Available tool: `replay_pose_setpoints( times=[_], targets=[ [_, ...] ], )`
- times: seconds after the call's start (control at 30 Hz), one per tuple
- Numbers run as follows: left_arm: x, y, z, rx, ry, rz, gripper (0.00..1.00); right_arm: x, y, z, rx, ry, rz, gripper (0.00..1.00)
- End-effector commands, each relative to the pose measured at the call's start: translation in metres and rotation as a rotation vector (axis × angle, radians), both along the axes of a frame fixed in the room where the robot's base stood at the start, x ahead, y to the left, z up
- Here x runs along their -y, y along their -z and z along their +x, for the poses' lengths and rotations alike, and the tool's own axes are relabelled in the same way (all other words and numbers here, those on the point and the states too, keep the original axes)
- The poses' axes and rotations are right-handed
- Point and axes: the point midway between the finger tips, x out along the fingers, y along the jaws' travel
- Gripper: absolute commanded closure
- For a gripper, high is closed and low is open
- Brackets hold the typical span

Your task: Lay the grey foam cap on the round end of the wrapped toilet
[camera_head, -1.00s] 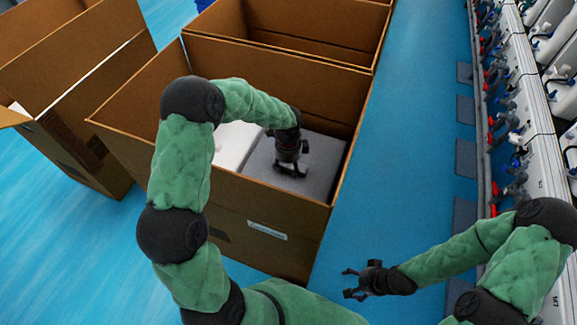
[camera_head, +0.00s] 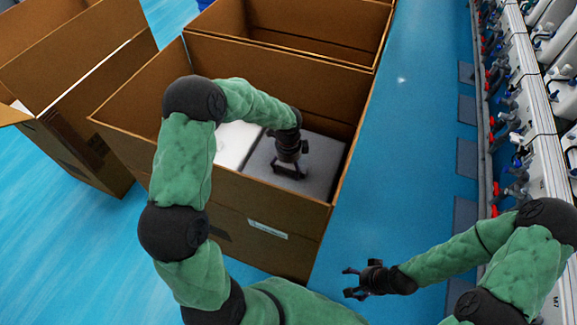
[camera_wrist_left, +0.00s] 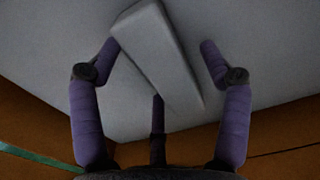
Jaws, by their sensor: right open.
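The grey foam cap (camera_head: 325,168) lies inside the open cardboard box (camera_head: 270,225), at its right end. A raised grey bar (camera_wrist_left: 165,60) on it shows in the left wrist view. My left gripper (camera_head: 290,172) is down at the cap. In the left wrist view its fingers (camera_wrist_left: 158,45) stand on either side of the bar, with a gap at the right finger; the left finger is close to the bar, and I cannot tell if it touches. A white surface (camera_head: 233,143), perhaps the wrapped toilet, shows beside the cap, partly hidden by my arm. My right gripper (camera_head: 350,283) is open and empty outside the box.
Other open cardboard boxes stand at the left (camera_head: 85,85) and behind (camera_head: 300,25). The box walls rise around my left gripper. A line of white fixtures (camera_head: 530,120) runs along the right. The blue floor (camera_head: 410,150) between is clear.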

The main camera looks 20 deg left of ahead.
Motion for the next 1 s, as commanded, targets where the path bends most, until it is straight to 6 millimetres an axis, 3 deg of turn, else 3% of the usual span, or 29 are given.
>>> replay_pose_setpoints(
  times=[0.27, 0.8, 1.0],
  targets=[
    [0.0, -0.006, 0.0, 0.0, 0.0, 0.0, 0.23, 0.0, 0.0, 0.0, 0.0, 0.0, 0.0, 0.22],
    [0.0, -0.1, 0.0, 0.002, 0.0, 0.0, 0.23, 0.0, 0.0, 0.0, 0.0, 0.0, 0.0, 0.22],
    [0.0, -0.117, 0.0, 0.0, 0.001, 0.0, 0.23, 0.0, 0.0, 0.0, 0.0, 0.0, 0.0, 0.22]
  ],
)
